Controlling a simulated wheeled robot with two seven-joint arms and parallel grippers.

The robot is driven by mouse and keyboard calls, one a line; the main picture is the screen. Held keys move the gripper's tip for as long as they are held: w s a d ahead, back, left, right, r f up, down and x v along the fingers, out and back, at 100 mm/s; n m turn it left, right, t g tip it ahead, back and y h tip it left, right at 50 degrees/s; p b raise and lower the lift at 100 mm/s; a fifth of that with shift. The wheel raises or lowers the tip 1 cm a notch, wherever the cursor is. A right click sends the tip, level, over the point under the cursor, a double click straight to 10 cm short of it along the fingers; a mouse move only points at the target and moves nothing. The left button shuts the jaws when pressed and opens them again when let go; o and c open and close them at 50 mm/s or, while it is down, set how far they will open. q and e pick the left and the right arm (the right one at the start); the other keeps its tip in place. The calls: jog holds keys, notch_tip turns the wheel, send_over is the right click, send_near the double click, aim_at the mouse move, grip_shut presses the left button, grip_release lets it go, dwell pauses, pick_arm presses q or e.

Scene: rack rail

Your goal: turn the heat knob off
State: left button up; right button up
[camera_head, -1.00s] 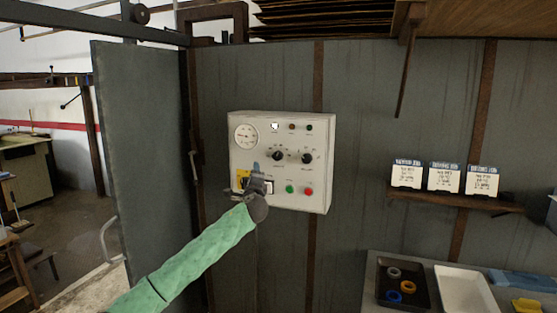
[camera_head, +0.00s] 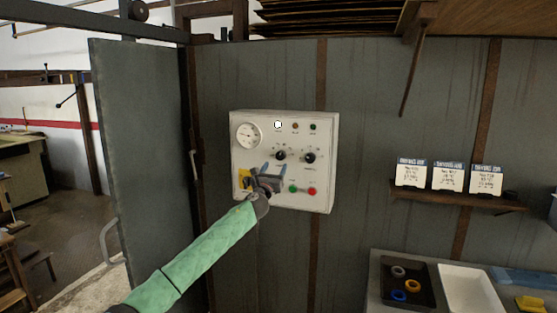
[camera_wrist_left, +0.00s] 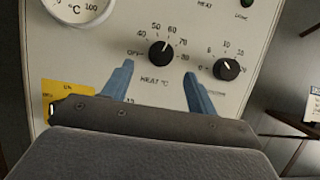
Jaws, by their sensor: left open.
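The heat knob (camera_wrist_left: 160,54) is a black dial with a white mark, labelled "HEAT °C", on the white control panel (camera_head: 325,185). Its mark points up and to the right, near 60, away from OFF at the left of the scale. The knob also shows in the head view (camera_head: 281,155). My left gripper (camera_head: 272,168) is open, with its blue fingertips in front of the panel just below the knob. In the left wrist view the fingers (camera_wrist_left: 157,82) stand apart to either side below the knob, with nothing between them. My right gripper is not in view.
A second black knob (camera_wrist_left: 227,69) is close to the right finger. A gauge (camera_head: 249,135), a yellow plate (camera_head: 244,179), a green button (camera_head: 293,188) and a red button (camera_head: 312,191) share the panel. A shelf with cards (camera_head: 450,198) and a tray (camera_head: 408,283) are at the right.

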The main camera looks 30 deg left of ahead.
aim_at(280, 158)
pick_arm(q)
jog(key=p+x, duration=0.1)
jog(key=x, duration=0.2)
jog(key=shift+w+r, duration=0.2)
jog(key=shift+w, duration=0.05)
jog(key=shift+w+a+r+p, duration=0.15)
jog(key=shift+w+a+p, duration=0.15)
jog(key=shift+w, duration=0.25)
jog(key=shift+w+d+r, duration=0.1)
jog(key=shift+w, duration=0.15)
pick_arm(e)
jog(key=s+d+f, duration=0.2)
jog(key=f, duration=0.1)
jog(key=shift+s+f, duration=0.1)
pick_arm(q)
jog(key=c, duration=1)
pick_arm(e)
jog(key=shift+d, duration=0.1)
